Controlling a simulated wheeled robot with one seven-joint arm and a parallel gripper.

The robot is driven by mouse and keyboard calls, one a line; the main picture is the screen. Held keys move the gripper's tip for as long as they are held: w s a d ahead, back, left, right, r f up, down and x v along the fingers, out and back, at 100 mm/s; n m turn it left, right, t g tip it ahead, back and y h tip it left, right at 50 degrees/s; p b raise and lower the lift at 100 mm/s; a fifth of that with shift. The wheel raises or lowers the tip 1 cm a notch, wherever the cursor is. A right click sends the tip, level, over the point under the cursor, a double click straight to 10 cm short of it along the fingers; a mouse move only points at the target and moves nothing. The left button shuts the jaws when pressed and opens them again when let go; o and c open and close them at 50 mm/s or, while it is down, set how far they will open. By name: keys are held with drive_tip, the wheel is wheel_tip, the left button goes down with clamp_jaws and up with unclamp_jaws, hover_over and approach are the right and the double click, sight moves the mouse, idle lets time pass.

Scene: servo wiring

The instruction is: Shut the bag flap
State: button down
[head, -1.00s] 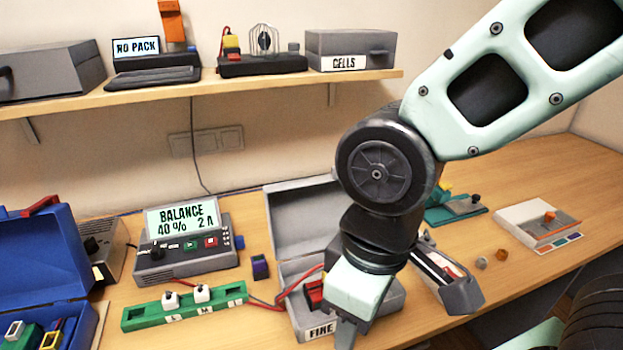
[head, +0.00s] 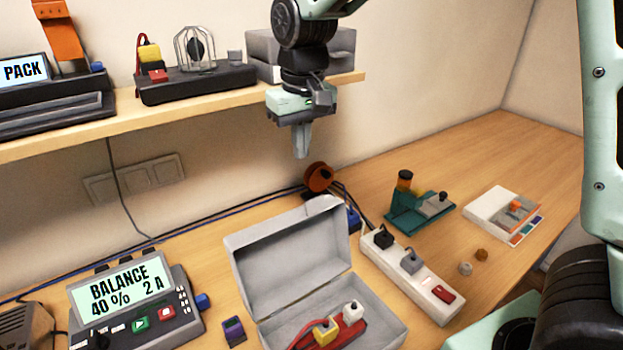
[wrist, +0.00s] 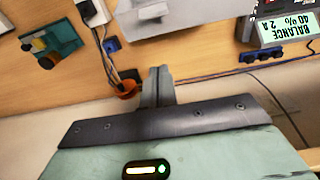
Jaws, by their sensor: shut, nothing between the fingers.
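The grey bag (head: 370,305) looks like an open box on the table in the head view. Its flap (head: 290,248) stands up at the back, leaning slightly away from the opening. Inside lies a red pack (head: 345,335) with a yellow and a white connector. My gripper (head: 302,155) is shut and empty, pointing down, above and behind the flap's top edge and apart from it. In the wrist view my shut fingers (wrist: 158,85) show over the table, and a pale grey surface at the top (wrist: 185,15) seems to be the flap.
An orange reel (head: 318,177) and cables lie behind the bag, below my gripper. A white power strip (head: 412,278) stands right of the bag, the balance charger (head: 135,305) left of it. The shelf (head: 180,118) with a grey box is close to my wrist.

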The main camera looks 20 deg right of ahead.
drive_tip(key=s+f+p, duration=0.1)
drive_tip(key=f, duration=0.1)
drive_tip(key=f+p, duration=0.1)
drive_tip(key=f, duration=0.2)
drive_tip(key=s+f+p, duration=0.1)
drive_tip(key=f, duration=0.1)
drive_tip(key=shift+s+d+f+p, duration=0.2)
drive_tip(key=shift+s+f+p, duration=0.1)
drive_tip(key=shift+p, duration=0.1)
drive_tip(key=shift+s+d, duration=0.1)
drive_tip(key=shift+s, duration=0.3)
drive_tip(key=shift+f, duration=0.1)
